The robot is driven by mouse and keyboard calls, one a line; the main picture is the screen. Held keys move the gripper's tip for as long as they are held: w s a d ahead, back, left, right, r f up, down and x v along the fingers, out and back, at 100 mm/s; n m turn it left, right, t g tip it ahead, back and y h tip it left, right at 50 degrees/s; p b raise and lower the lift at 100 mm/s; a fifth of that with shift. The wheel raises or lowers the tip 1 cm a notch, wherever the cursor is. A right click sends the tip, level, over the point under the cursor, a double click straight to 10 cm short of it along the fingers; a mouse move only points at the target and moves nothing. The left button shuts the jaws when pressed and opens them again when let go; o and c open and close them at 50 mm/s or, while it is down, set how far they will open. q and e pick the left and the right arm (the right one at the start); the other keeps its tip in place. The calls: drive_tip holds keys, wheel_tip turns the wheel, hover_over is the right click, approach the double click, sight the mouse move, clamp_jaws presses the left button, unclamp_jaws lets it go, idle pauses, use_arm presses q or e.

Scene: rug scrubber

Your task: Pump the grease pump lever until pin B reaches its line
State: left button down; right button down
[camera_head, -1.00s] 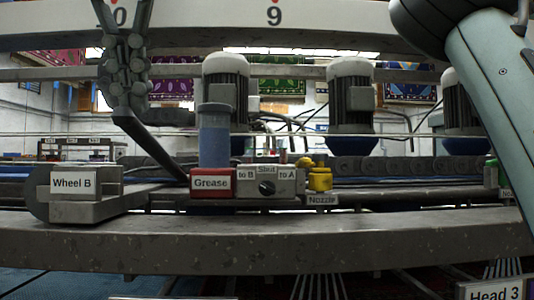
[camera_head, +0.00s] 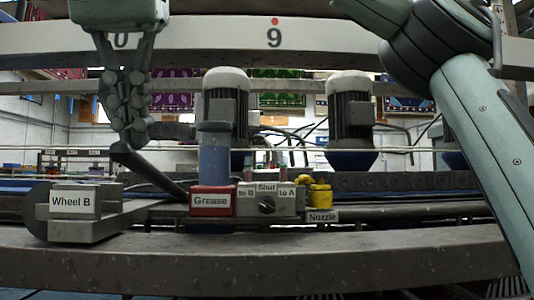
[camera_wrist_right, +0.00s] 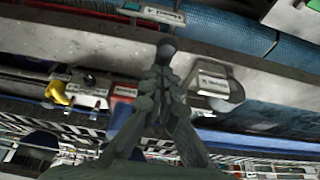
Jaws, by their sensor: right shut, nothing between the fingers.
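The grease pump has a red base labelled "Grease" (camera_head: 211,200) and a blue-grey cylinder (camera_head: 214,160). Its dark lever (camera_head: 158,178) slants up and left from the base to a thick end. My right gripper (camera_head: 134,138) is shut and empty just above that end, seemingly touching it. In the right wrist view my right gripper (camera_wrist_right: 162,75) is shut, with the lever's dark round end (camera_wrist_right: 166,47) at its fingertips. The valve block (camera_head: 267,207) beside the pump has a black knob between "to B" and "to A". I cannot make out pin B or its line. My left gripper is out of view.
The "Wheel B" block (camera_head: 75,205) stands left of the pump. A yellow nozzle (camera_head: 320,195) is right of the valve. A grey beam (camera_head: 270,258) crosses in front, and motors (camera_head: 349,115) stand behind. My right arm crosses the upper right.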

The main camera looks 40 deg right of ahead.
wheel_tip(320, 180, up, 3)
drive_tip(key=shift+f+p, duration=0.15)
drive_tip(key=shift+p, duration=0.55)
drive_tip(key=shift+r, duration=2.5)
